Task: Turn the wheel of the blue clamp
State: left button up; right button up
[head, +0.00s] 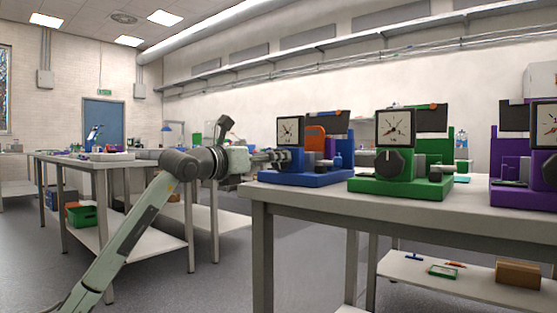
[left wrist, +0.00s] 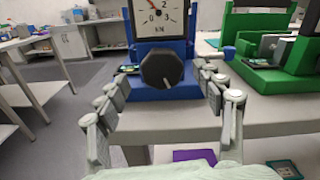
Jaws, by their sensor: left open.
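The blue clamp (head: 300,178) stands on the near table at its left end, with a square dial gauge (head: 290,131) on top. In the left wrist view the blue clamp (left wrist: 188,84) is straight ahead, its gauge (left wrist: 158,18) marked kN. Its dark faceted wheel (left wrist: 161,68) faces the camera below the gauge. My left gripper (head: 283,157) reaches in from the left at the clamp's front. In the left wrist view its open fingers (left wrist: 161,80) stand either side of the wheel, apart from it. My right gripper is not in view.
A green clamp (head: 400,187) with a dark wheel stands to the right, and a purple clamp (head: 515,194) beyond it. The table's front edge (head: 400,214) runs below them. A lower shelf (head: 430,280) holds a brown box (head: 519,273). Another table (head: 70,160) stands left behind my arm.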

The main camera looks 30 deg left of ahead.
pick_arm(q)
jog(key=shift+w+d, duration=0.2)
jog(key=shift+w, duration=1.7)
